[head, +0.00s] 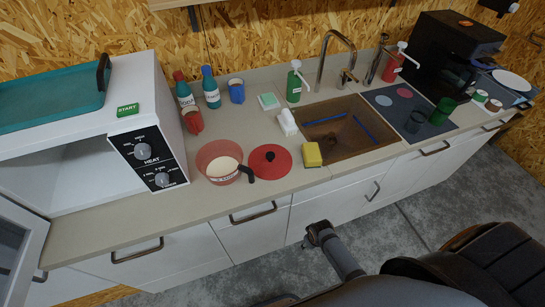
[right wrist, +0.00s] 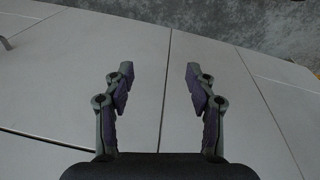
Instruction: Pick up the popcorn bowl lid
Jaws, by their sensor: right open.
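The popcorn bowl lid (head: 262,170) is a flat red disc with a dark knob. My right gripper shows in the head view (head: 312,236), low in front of the cabinet fronts and well away from the lid. In the right wrist view (right wrist: 158,76) its fingers are apart with nothing between them. My left gripper is not in view.
A yellow sponge (head: 312,155) sits right of the lid, by the sink (head: 340,153). A white microwave (head: 90,165) with its door open stands at the left. The counter edge lies between gripper and lid.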

